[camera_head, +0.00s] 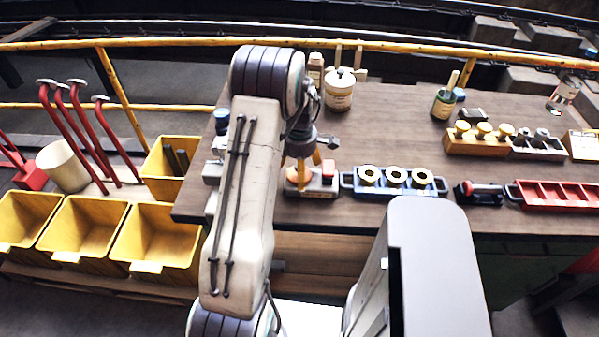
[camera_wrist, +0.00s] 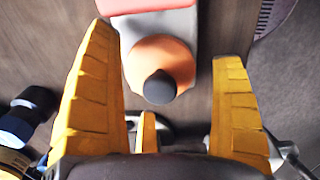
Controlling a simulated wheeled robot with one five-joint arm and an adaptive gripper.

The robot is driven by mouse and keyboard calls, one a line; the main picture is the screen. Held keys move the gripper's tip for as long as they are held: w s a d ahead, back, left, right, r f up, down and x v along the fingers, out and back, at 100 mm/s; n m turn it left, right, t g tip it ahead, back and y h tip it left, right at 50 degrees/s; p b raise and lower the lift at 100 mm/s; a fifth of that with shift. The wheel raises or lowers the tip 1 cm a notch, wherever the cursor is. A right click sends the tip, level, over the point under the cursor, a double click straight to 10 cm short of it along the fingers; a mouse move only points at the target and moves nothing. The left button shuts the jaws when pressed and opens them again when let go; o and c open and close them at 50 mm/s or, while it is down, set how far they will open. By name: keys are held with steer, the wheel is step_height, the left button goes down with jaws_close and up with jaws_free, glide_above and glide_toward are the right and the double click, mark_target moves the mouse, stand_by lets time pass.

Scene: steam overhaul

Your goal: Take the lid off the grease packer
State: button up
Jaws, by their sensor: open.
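What looks like the grease packer (camera_head: 326,191) stands near the bench's front edge: a grey base with a red block at one end and an orange round lid. The lid (camera_wrist: 155,62) shows in the wrist view as an orange dome with a dark knob (camera_wrist: 160,87) on top. My gripper (camera_wrist: 168,43) is open, its yellow fingers spread to the left and right of the lid and apart from it. In the head view my gripper (camera_head: 304,163) hangs just above the packer and partly hides the lid.
A blue tray (camera_head: 408,190) with yellow rings stands just right of the packer. A cream lidded pot (camera_head: 339,94) stands behind it. A red divided tray (camera_head: 515,195) and an orange rack (camera_head: 475,148) are farther right. The middle of the bench (camera_head: 395,125) is clear.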

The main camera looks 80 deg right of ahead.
jaws_close()
stand_by(0.7)
